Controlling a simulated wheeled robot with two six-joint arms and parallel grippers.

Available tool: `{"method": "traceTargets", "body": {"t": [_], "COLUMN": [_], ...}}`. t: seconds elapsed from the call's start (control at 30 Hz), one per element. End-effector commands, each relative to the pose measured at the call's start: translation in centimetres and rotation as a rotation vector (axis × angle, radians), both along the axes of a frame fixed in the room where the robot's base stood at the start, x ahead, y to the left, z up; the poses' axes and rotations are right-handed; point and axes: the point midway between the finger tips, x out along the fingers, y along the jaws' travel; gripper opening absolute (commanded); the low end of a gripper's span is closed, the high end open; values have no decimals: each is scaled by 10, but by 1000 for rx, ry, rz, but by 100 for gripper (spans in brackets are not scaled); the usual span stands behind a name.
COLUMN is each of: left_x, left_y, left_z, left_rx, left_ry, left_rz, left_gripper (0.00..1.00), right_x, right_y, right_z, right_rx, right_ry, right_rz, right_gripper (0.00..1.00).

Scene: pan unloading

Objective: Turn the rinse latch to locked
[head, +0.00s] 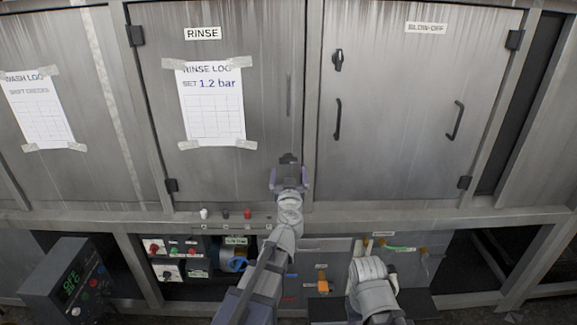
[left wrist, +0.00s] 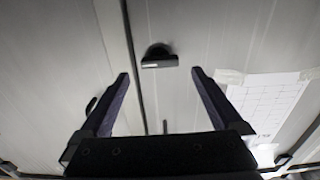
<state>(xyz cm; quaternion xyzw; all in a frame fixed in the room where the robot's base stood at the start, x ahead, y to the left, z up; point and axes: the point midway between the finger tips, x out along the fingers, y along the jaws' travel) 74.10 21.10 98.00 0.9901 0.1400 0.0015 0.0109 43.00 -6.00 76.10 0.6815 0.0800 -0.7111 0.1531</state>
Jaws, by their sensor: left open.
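The rinse latch (head: 288,158) is a small dark knob low on the right side of the RINSE door (head: 262,100). In the left wrist view the latch (left wrist: 158,60) has a round black base with a bar lying crosswise in that picture. My left gripper (head: 289,173) is open in front of the latch and hides its lower part in the head view. In the left wrist view my left gripper (left wrist: 160,73) has a purple finger on each side of the latch, with clear gaps and no visible contact. My right gripper does not show.
The BLOW-OFF door (head: 400,110) on the right has its own dark latch (head: 338,60) and handles. A taped rinse log sheet (head: 212,110) hangs left of my gripper. A ledge (head: 340,217) with small knobs runs below the doors. A control box (head: 70,280) stands lower left.

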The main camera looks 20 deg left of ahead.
Motion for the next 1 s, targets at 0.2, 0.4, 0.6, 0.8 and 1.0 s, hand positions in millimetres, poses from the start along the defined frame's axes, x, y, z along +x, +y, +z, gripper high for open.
{"method": "traceTargets", "body": {"t": [0.2, 0.4, 0.6, 0.8, 1.0], "left_x": [37, 48, 47, 47, 47], "left_y": [10, 13, 13, 13, 13], "left_z": [0, 0, 0, 0, 0], "left_rx": [0, 0, 0, 0, 0], "left_ry": [0, 0, 0, 0, 0], "left_rz": [1, -1, -1, -1, -1], "left_gripper": [100, 100, 99, 76, 54], "right_x": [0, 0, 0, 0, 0], "right_y": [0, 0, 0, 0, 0], "right_z": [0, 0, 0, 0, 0], "right_rx": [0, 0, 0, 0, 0], "right_ry": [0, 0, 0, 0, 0], "right_rz": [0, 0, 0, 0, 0], "right_gripper": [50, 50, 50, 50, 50]}}
